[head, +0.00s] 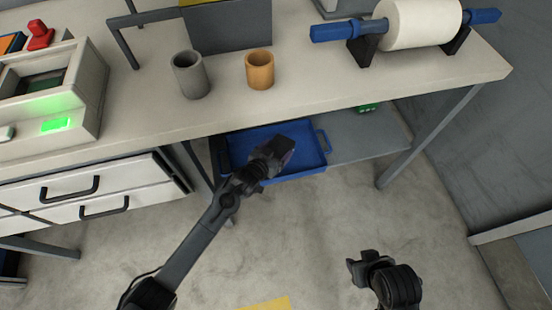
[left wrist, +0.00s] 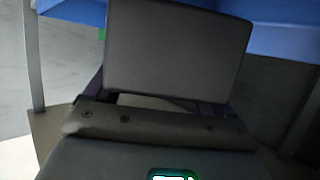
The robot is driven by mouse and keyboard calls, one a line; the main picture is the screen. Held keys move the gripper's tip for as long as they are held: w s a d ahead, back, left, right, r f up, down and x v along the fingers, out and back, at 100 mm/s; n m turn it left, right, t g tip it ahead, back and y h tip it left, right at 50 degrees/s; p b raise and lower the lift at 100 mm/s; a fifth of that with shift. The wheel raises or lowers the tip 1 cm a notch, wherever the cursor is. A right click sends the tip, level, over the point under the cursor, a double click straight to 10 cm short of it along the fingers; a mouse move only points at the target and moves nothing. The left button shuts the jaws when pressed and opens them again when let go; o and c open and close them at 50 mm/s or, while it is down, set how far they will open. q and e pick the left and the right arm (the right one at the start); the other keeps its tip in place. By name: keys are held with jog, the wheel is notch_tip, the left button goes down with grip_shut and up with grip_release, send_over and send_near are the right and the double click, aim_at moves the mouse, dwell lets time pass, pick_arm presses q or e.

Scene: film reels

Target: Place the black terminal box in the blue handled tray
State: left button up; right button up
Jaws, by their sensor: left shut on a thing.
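The blue handled tray (head: 240,148) lies on the lower shelf under the table, with its handle at the right end. My left gripper (head: 262,163) reaches in from the left over the tray's front edge. It is shut on the black terminal box (head: 281,146). In the left wrist view the box (left wrist: 178,45) fills the space between the fingers, with blue tray (left wrist: 285,38) behind it. I cannot tell whether the box touches the tray floor. My right gripper (head: 358,268) hangs low at the front, away from the tray; its opening is unclear.
The tabletop (head: 330,95) overhangs the shelf (head: 365,135). A grey cup (head: 190,75), an orange cup (head: 260,70) and a white roll (head: 420,25) stand on it. A drawer unit (head: 90,195) is left of the tray. A table leg (head: 430,135) stands to the right.

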pick_arm(q)
jog(key=shift+f+b, duration=1.5)
jog(key=shift+f, duration=0.5)
jog(key=shift+f, duration=0.1)
jog(key=o, duration=1.4)
jog(key=shift+f, duration=0.1)
